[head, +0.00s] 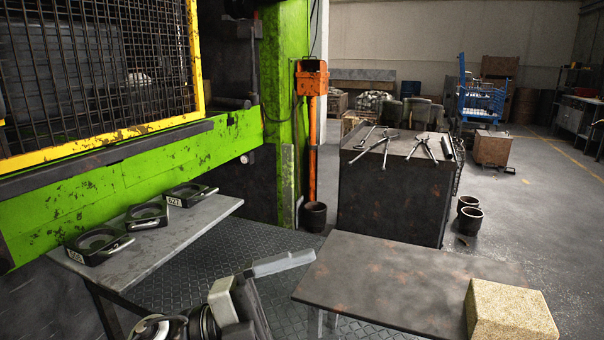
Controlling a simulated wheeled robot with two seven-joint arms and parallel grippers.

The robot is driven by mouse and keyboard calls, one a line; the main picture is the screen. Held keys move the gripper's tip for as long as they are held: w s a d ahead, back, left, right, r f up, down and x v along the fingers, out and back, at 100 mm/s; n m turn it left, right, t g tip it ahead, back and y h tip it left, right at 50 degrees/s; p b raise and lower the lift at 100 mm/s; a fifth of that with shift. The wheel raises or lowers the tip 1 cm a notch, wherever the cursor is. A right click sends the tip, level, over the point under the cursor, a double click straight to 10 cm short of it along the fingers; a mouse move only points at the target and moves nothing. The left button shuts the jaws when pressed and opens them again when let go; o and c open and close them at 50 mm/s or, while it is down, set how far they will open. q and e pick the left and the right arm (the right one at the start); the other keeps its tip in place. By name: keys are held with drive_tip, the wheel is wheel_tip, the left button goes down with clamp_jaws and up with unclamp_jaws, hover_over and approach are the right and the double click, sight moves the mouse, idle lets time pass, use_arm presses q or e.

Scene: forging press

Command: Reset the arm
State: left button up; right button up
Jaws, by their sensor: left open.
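My left gripper (262,287) shows at the bottom of the head view, left of centre. It is open, and nothing shows between its fingers. It is above the dark tread-plate floor, between a grey shelf on the left and a brown-topped table on the right. It appears apart from both. Part of it is cut off by the lower edge of the picture. My right arm and gripper are not in view.
The shelf (140,262) holds three dark round dies in front of the green press (120,185). The table (385,270) bears a tan block (510,312). Tongs lie on a dark cabinet (390,200) behind. An orange post (312,150) stands beside it.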

use_arm(q)
drive_tip(key=a+f+n+t+y, duration=0.5)
drive_tip(key=f+n+t+y, duration=0.2)
drive_tip(key=n, duration=0.5)
drive_tip(key=a+f+n+t+y, duration=0.5)
drive_tip(key=f+n+t+y, duration=0.15)
drive_tip(key=n, duration=0.45)
drive_tip(key=s+a+f+n+g+y, duration=0.3)
drive_tip(key=s+f, duration=0.7)
drive_tip(key=f, duration=0.4)
drive_tip(key=a+n+g, duration=0.1)
drive_tip(key=n+g, duration=0.1)
drive_tip(key=n, duration=0.1)
drive_tip(key=shift+s+f+g+y, duration=0.3)
drive_tip(key=shift+s+g+y, duration=0.05)
drive_tip(key=shift+s, duration=0.05)
